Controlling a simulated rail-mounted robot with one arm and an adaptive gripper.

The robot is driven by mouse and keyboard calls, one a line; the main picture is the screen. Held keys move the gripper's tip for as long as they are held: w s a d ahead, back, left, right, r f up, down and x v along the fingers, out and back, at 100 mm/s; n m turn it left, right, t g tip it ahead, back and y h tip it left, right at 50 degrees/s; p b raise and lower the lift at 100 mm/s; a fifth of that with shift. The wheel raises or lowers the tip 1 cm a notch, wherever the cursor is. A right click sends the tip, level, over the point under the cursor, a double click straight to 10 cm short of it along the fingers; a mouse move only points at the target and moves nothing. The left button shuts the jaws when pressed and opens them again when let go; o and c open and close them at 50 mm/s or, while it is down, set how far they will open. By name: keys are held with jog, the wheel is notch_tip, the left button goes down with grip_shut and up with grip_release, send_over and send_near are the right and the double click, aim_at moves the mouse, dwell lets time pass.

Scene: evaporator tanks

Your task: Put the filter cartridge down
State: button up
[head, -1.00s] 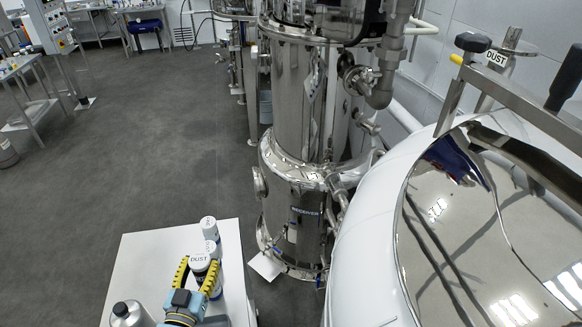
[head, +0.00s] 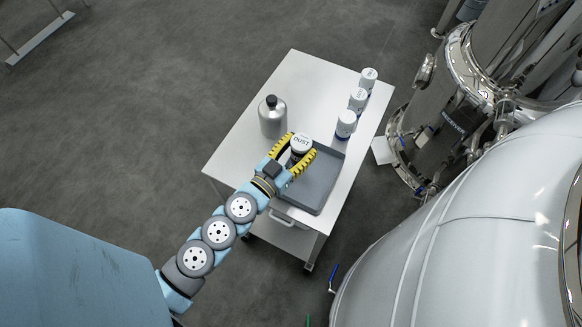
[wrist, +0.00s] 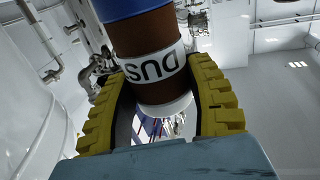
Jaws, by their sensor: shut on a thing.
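The filter cartridge (head: 300,141), with a white "DUST" top, is held between the yellow ridged fingers of my gripper (head: 297,154). In the head view it shows over the far left corner of a grey tray (head: 318,197) on the white cart. Whether it touches the tray or hangs above it I cannot tell. In the wrist view the cartridge (wrist: 146,42) fills the space between the fingers (wrist: 164,115); it has a blue part, a brown body, a white "DUST" band and a white end. Its underside is hidden in the head view.
Three white containers (head: 357,100) stand in a row along the cart's right edge. A grey metal bottle (head: 272,117) with a black cap stands left of the gripper. The cart top (head: 305,80) is clear toward the back. A large polished tank (head: 500,235) is at right.

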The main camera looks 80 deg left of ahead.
jog(key=shift+s+d+f+b, duration=0.55)
jog(key=shift+d+f, duration=0.1)
jog(key=shift+f, duration=0.85)
jog(key=shift+s+d+f+b, duration=0.5)
jog(key=shift+d+f, duration=0.2)
jog(key=shift+f, duration=0.85)
jog(key=shift+s+d+f+b, duration=0.55)
jog(key=shift+d+f, duration=0.1)
jog(key=shift+f, duration=0.85)
jog(key=shift+f, duration=0.1)
jog(key=o, duration=1.2)
jog(key=shift+c, duration=0.2)
jog(key=p+v, duration=0.2)
jog(key=v, duration=1)
jog(key=shift+p, duration=0.3)
